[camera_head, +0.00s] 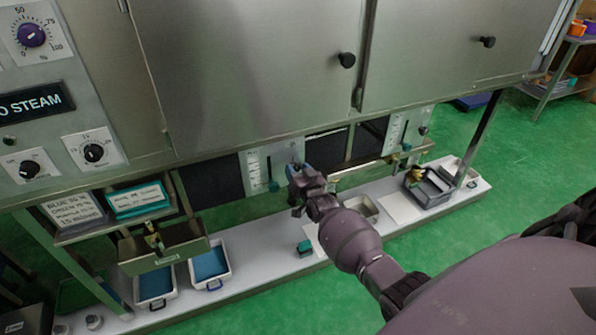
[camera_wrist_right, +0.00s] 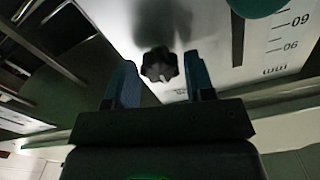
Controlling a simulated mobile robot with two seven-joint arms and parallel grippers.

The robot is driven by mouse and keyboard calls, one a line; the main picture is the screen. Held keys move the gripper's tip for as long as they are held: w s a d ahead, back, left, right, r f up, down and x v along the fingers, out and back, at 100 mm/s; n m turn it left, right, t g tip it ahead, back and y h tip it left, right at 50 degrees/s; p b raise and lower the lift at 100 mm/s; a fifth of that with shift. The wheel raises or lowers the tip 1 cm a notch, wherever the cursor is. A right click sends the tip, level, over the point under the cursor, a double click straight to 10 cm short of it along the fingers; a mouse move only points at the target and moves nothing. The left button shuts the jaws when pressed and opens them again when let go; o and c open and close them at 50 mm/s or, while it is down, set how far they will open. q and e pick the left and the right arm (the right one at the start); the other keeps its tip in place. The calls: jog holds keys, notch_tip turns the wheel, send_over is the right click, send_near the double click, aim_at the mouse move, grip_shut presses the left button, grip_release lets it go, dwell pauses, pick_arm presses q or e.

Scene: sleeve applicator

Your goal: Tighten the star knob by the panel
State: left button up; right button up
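The dark star knob (camera_wrist_right: 160,65) sticks out from the pale panel (camera_wrist_right: 222,40) in the right wrist view. My right gripper (camera_head: 302,170) is raised to the scale panel (camera_head: 262,165) under the cabinet. Its two blue-tipped fingers are apart, one on each side of the knob in the wrist view, with gaps showing on both sides. I cannot tell how far the fingertips reach along the knob. In the head view the gripper hides the knob. My left gripper is not in view.
A teal pointer (camera_head: 273,186) stands by the scale, left of my gripper. A second scale panel (camera_head: 398,130) is to the right. Below, a long shelf (camera_head: 265,262) holds blue-lined trays (camera_head: 208,264) and a grey bin (camera_head: 432,191). Cabinet doors (camera_head: 250,70) overhang above.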

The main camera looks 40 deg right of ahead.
jog(key=shift+o, duration=1.1)
jog(key=shift+s, duration=0.1)
jog(key=shift+s, duration=0.25)
jog(key=p+v, duration=0.2)
jog(key=v, duration=0.8)
